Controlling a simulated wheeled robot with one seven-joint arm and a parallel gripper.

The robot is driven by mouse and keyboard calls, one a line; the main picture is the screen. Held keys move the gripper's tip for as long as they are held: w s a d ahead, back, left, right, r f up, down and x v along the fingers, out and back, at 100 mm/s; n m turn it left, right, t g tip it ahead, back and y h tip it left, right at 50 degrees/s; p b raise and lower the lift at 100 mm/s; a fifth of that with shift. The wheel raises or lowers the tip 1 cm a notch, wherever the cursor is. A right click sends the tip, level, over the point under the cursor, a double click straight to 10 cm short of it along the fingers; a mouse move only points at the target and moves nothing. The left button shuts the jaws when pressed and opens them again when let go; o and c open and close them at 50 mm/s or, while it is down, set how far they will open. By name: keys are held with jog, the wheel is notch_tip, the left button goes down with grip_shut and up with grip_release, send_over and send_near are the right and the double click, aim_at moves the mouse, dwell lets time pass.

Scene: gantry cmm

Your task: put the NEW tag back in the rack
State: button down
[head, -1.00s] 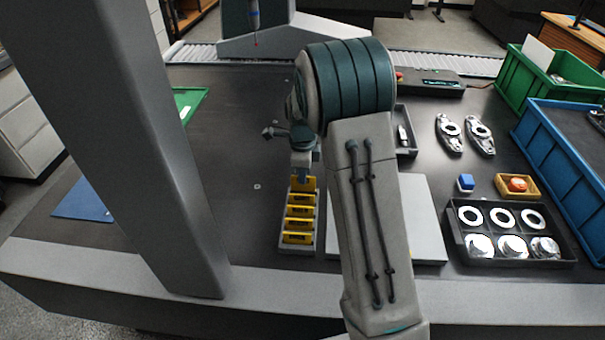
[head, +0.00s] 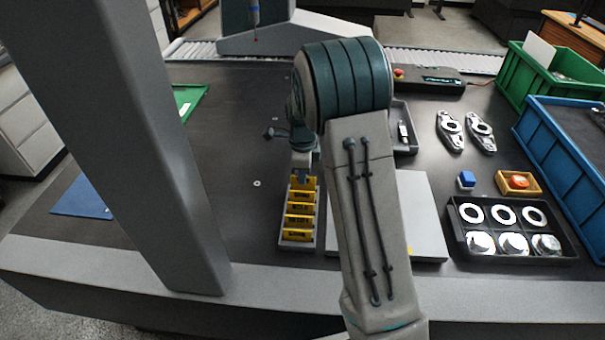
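The tag rack (head: 283,236) is a narrow grey tray near the front of the dark table, left of my arm. Several yellow tags with dark print stand in it in a row, one behind another. The rearmost yellow tag (head: 302,184) is at the far end of the rack, right under my gripper (head: 301,176). The fingers point down at this tag's top edge; whether they are closed on it is too small to tell. I cannot read which tag is NEW.
A pale flat plate (head: 425,220) lies right of the rack, partly behind my arm. A black tray of rings (head: 520,259), a small orange-yellow box (head: 535,191) and a blue bin (head: 570,160) stand to the right. Bare table lies left of the rack.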

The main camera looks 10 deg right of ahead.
jog(key=shift+f, duration=0.5)
jog(key=c, duration=1.3)
grip_release()
jog(key=shift+r, duration=0.15)
jog(key=shift+r+p, duration=2.55)
jog(key=shift+r, duration=0.85)
